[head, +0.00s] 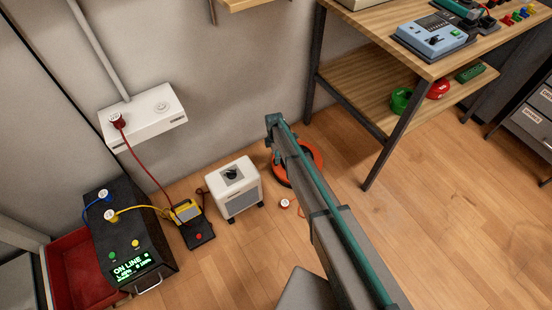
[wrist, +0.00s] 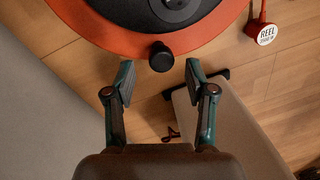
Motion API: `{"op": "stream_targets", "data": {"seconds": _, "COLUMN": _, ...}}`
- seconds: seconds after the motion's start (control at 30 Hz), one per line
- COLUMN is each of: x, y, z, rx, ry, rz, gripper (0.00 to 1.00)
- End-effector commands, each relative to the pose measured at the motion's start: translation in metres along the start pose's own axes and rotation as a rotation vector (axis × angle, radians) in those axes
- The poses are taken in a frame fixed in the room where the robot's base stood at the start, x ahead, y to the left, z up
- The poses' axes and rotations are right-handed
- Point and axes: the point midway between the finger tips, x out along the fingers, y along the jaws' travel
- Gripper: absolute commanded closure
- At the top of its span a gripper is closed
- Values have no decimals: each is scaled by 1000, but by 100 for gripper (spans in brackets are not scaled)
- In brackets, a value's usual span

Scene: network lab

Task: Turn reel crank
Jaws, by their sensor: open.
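The cable reel is an orange disc on the floor near the wall, mostly hidden behind my arm in the head view (head: 316,160). In the wrist view the orange reel (wrist: 98,32) fills the top, with a dark round hub (wrist: 165,8). The crank's black knob (wrist: 161,57) stands at the reel's near rim. My gripper (wrist: 156,80) is open and empty, its two fingers apart. The knob lies just beyond the gap between the fingertips, with no visible contact.
A red plug labelled REEL (wrist: 265,32) lies right of the reel. A white heater-like box (head: 234,188) stands left of the reel in the head view, and its pale side appears close to the right finger. A wooden shelf unit (head: 350,85) stands right. Open floor (head: 450,200) lies further right.

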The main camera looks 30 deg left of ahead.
Motion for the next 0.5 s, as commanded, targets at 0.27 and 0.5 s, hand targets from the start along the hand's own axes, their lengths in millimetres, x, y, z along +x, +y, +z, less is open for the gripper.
{"op": "stream_targets", "data": {"seconds": 0.27, "x": -55, "y": -1, "z": 0, "rx": 0, "ry": 0, "rz": 2, "gripper": 45}}
{"op": "stream_targets", "data": {"seconds": 0.5, "x": -88, "y": -1, "z": 0, "rx": 1, "ry": 0, "rz": 0, "gripper": 45}}
